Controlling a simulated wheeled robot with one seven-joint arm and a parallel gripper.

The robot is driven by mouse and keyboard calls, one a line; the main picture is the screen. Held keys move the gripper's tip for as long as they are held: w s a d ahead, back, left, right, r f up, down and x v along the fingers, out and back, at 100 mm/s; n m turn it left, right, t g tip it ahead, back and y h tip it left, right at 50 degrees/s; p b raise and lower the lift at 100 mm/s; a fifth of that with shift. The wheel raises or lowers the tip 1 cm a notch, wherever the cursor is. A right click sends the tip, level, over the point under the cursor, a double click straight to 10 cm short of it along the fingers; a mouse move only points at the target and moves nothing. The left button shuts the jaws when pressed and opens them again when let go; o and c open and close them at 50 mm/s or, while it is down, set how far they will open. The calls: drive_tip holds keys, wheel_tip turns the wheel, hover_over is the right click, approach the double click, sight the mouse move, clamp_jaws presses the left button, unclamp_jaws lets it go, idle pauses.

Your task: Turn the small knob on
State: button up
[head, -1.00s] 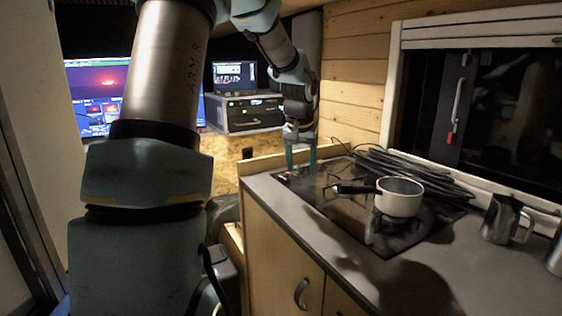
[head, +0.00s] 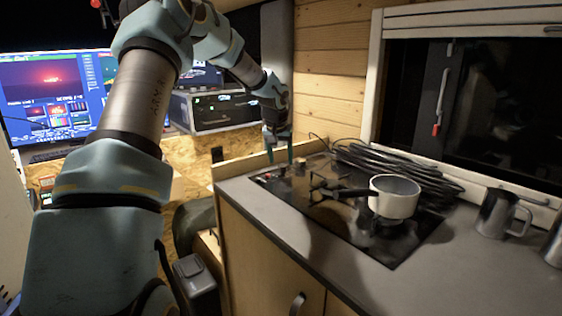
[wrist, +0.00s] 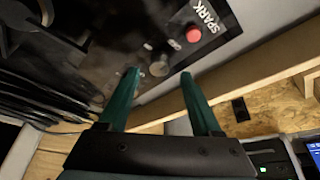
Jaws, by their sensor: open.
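The small knob (wrist: 158,66) is a dark round knob with a greyish edge on the black hob panel. In the wrist view it appears between the tips of my gripper (wrist: 160,74), whose two green fingers are apart and empty. I cannot tell whether either finger touches it. In the head view my gripper (head: 280,161) points down over the far left corner of the hob (head: 345,225). The knob is too small to make out clearly there. A red button (wrist: 193,34) sits beside the knob, near the word SPARK.
A white saucepan (head: 396,197) stands on the hob with its dark handle pointing left. Coiled black cable (head: 400,170) lies behind it. A metal jug (head: 497,214) stands at right. A wooden ledge (head: 240,158) edges the counter behind my gripper.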

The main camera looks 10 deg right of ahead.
sight(282, 169)
drive_tip(key=shift+x, duration=1.35)
drive_tip(key=shift+c, duration=0.2)
clamp_jaws()
